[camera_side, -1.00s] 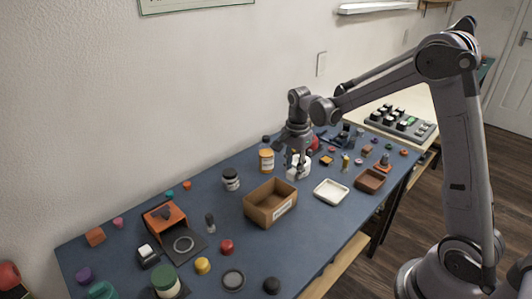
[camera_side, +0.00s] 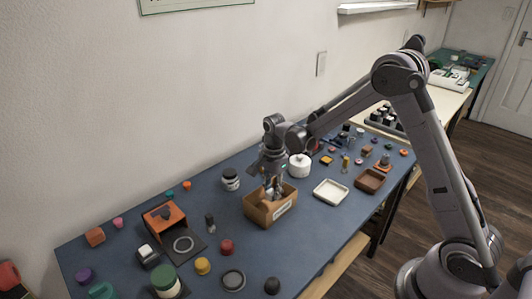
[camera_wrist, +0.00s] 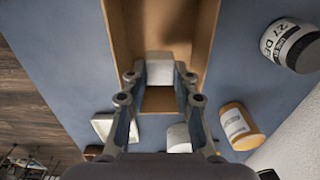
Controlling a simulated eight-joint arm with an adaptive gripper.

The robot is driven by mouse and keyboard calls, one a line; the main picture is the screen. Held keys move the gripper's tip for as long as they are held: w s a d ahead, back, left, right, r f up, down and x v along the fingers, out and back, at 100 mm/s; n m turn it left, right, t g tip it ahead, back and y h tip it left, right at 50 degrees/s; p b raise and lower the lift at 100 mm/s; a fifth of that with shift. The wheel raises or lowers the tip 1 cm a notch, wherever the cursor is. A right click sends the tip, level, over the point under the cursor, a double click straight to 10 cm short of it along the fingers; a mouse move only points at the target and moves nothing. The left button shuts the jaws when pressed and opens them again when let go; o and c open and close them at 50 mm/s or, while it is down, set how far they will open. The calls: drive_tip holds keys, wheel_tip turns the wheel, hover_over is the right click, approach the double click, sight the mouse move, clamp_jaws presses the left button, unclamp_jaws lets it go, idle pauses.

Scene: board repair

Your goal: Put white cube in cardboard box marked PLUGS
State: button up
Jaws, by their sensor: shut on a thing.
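The open cardboard box (camera_side: 257,212) stands on the blue table mat, with a pale label on its front; the lettering is too small to read. My gripper (camera_side: 272,190) points down at the box in the side view, its fingers at the opening. In the wrist view my gripper (camera_wrist: 160,78) is shut on the white cube (camera_wrist: 160,70), one finger on each side. The cube appears between the walls of the cardboard box (camera_wrist: 209,25). How far it is above the box floor I cannot tell. The cube is hard to make out in the side view.
A white round container (camera_side: 299,166) and a white tray (camera_side: 331,192) stand right of the box. A dark-lidded jar (camera_side: 230,180) is behind it to the left. A brown tray (camera_side: 370,181) lies further right. Several small caps and parts cover the left side.

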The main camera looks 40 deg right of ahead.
sight(272, 199)
drive_tip(key=shift+w+a+f, duration=0.1)
drive_tip(key=shift+f, duration=2)
drive_tip(key=o, duration=0.5)
drive_tip(key=shift+f, duration=0.15)
